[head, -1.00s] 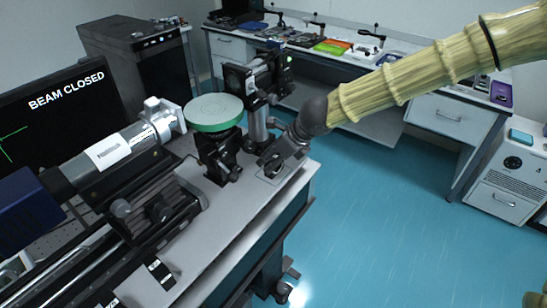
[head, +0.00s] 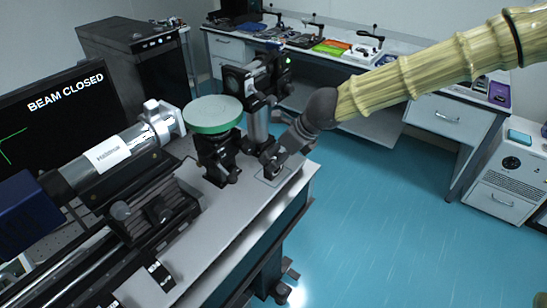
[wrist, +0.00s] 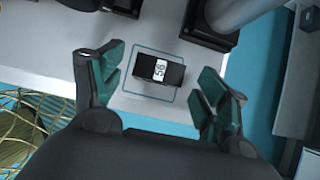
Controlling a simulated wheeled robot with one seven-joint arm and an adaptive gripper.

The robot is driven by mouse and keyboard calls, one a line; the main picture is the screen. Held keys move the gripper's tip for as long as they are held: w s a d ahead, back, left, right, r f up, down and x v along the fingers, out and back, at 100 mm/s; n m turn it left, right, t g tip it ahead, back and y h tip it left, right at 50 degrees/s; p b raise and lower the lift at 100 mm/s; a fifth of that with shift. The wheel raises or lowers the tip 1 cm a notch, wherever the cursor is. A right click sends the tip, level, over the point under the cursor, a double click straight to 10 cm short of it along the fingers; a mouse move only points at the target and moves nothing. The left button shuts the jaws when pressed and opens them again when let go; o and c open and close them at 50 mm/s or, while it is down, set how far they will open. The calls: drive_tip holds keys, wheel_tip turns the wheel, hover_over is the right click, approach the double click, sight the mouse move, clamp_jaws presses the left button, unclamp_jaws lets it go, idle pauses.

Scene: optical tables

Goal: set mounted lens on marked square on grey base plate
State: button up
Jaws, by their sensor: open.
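A small black block with a white number label, seemingly the mounted lens from above (wrist: 152,80), stands within the thin outline of the marked square (wrist: 128,82) on the grey base plate (wrist: 75,55). Its lens face does not show in the wrist view. My gripper (wrist: 163,62) is open, with one teal-padded finger on each side of the block and visible gaps between. In the head view my gripper (head: 270,160) is low over the right end of the plate (head: 235,222). It mostly hides the block there, and part of the square's outline (head: 285,178) shows.
A green-rimmed round disc on a black mount (head: 213,115) and a dark post-mounted unit (head: 257,85) stand close left of and behind my gripper. A silver cylinder (head: 110,155) lies farther left. The plate's front right edge drops to open blue floor (head: 390,220).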

drive_tip(key=v, duration=0.8)
drive_tip(key=shift+r, duration=0.2)
drive_tip(key=shift+s, duration=0.1)
drive_tip(key=s+d+f+n+g+h, duration=0.1)
drive_tip(key=s+d+f+n+h, duration=0.2)
drive_tip(key=f, duration=0.7)
drive_tip(key=s+d+f+n, duration=0.3)
drive_tip(key=s+f+n, duration=0.15)
drive_tip(key=f, duration=0.55)
drive_tip(key=s+d+f+n+g+h, duration=0.1)
drive_tip(key=s+d+f+n+h, duration=0.2)
drive_tip(key=f, duration=0.7)
drive_tip(key=s+d+f+n, duration=0.2)
drive_tip(key=s+f+n, duration=0.2)
drive_tip(key=s, duration=0.4)
drive_tip(key=s+d+f+n+g, duration=0.1)
drive_tip(key=s+d+f+n, duration=0.2)
drive_tip(key=s+f+n, duration=0.2)
drive_tip(key=s+d+f+n, duration=0.3)
drive_tip(key=s+f+n, duration=0.2)
drive_tip(key=s, duration=0.6)
drive_tip(key=shift+s+d+f+g+y, duration=0.2)
drive_tip(key=shift+s+g+y, duration=0.1)
drive_tip(key=shift+s+g, duration=0.1)
